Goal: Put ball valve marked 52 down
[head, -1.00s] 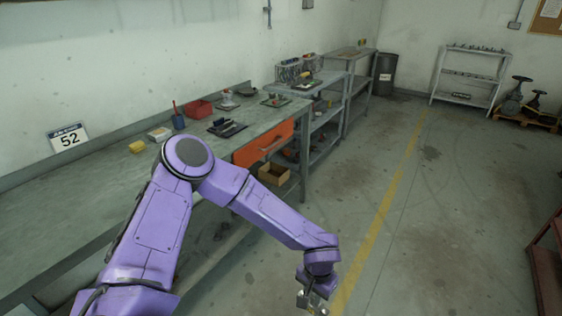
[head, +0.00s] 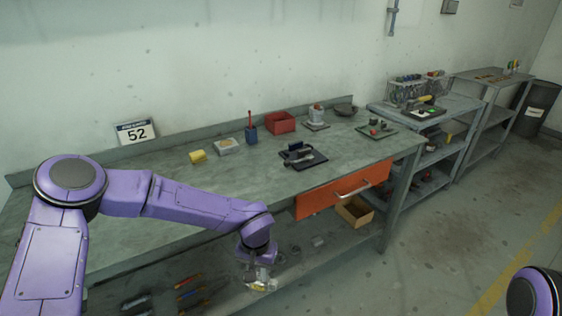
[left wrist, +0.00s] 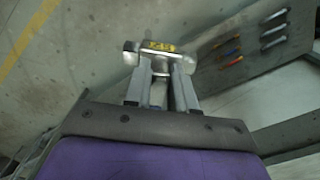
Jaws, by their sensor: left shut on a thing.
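My left gripper (head: 258,279) is in front of the workbench, below its top edge, pointing down. In the left wrist view my left gripper (left wrist: 160,72) is shut on a small metallic valve (left wrist: 163,50) with a yellow tag; the marking on the tag is too small to read. The valve (head: 262,285) shows small at the fingertips in the head view. The bench top in front of the sign is bare. My right gripper is not in view.
On the bench are a yellow block (head: 198,156), a small tray (head: 228,146), a blue cup (head: 251,134), a red bin (head: 281,123) and a black mat (head: 304,158). Tools (head: 190,289) lie on the lower shelf.

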